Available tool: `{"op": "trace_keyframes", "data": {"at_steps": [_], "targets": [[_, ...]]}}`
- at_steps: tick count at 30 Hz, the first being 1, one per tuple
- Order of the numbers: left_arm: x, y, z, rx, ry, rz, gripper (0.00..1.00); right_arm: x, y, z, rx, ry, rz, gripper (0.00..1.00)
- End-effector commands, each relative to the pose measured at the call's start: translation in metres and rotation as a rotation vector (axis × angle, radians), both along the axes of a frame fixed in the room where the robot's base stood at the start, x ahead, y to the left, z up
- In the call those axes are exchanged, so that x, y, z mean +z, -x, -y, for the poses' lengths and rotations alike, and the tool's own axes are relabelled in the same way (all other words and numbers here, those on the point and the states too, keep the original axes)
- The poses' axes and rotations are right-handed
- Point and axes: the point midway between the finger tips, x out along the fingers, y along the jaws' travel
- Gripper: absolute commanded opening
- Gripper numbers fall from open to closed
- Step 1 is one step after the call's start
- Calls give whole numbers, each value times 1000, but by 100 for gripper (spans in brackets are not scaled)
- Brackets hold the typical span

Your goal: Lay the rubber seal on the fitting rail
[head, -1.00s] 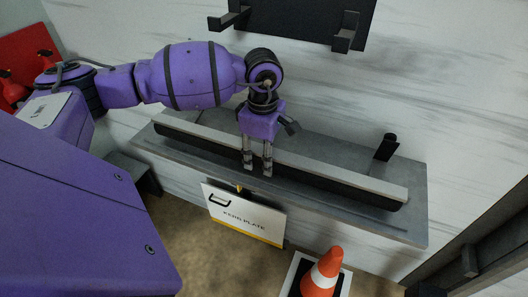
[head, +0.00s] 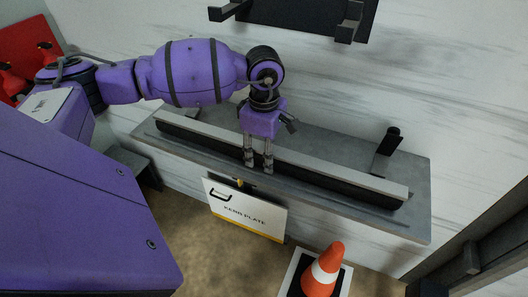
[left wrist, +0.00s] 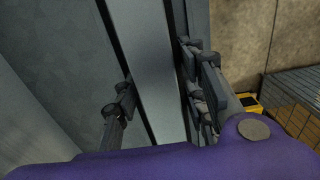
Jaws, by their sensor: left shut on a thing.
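The rubber seal appears to be the long straight strip (head: 340,177), light grey on top and black along its front side. My left gripper (head: 258,167) points down and is shut on it near its middle. In the left wrist view the strip (left wrist: 160,70) runs between the two fingers of the gripper (left wrist: 160,100). The strip lies along a grey ledge (head: 408,222) on the wall, which seems to be the fitting rail. I cannot tell whether the strip touches the ledge. My right gripper is not in view.
A dark post (head: 391,138) stands at the ledge's right end. A black panel with two hooks (head: 300,18) is on the wall above. A kerb plate sign (head: 246,209) hangs below the ledge front. An orange cone (head: 321,270) stands on the floor at the front.

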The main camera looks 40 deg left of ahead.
Motion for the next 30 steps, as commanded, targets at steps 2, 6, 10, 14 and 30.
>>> {"op": "trace_keyframes", "data": {"at_steps": [2, 6, 10, 14, 30], "targets": [[3, -2, 0, 0, 0, 7, 41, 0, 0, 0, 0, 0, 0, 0], [2, -2, 0, 0, 0, 6, 60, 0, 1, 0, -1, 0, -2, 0], [2, -1, 0, 0, 0, 5, 61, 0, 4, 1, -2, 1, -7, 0], [1, -1, 0, 0, 0, 3, 61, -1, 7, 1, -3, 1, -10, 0], [74, -1, 0, 0, 0, 6, 61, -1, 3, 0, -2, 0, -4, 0]]}}
